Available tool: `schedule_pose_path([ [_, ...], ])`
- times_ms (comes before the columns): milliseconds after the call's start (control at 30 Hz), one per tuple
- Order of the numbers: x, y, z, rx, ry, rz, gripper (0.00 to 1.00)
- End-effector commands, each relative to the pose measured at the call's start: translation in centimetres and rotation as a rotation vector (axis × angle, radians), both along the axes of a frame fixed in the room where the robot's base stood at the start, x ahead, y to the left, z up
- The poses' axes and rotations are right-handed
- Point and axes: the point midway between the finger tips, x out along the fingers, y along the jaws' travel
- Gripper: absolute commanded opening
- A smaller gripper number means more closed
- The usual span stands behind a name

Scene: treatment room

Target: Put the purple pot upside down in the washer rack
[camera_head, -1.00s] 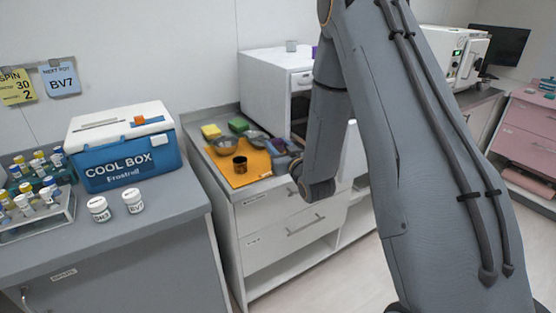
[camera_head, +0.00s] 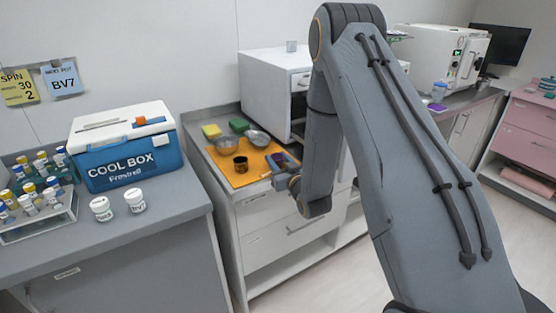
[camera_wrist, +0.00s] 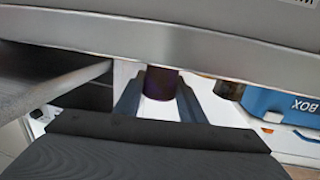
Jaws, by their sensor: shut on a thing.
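My gripper (camera_wrist: 157,98) is shut on the dark purple pot (camera_wrist: 161,82), which shows between the two fingers in the wrist view. Only part of the pot is visible, so I cannot tell which way up it is. In the head view the purple pot (camera_head: 278,159) shows small beside my wrist, at the right edge of the orange mat. A white box-shaped cabinet (camera_head: 266,80) with a dark front opening (camera_head: 299,107) stands behind it. I cannot make out a washer rack.
The orange mat (camera_head: 236,178) bears two metal bowls (camera_head: 258,139) and a dark cup (camera_head: 240,164). Yellow and green sponges (camera_head: 211,131) lie behind them. A blue cool box (camera_head: 126,155) and two white jars (camera_head: 135,201) stand on the left counter. Floor shows between the furniture.

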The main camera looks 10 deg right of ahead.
Motion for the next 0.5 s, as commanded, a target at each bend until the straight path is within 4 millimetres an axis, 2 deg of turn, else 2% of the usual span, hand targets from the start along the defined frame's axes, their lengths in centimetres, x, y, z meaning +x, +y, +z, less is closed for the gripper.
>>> schedule_pose_path([
  [33, 0.01, -0.01, -0.28, 0.000, 0.001, 0.000, 0.16],
  [67, -0.01, 0.00, -0.20, 0.000, 0.001, 0.000, 0.41],
  [133, -0.02, 0.00, -0.16, 0.000, 0.001, 0.000, 0.53],
  [500, -0.02, 0.00, 0.12, 0.000, 0.001, 0.000, 0.55],
])
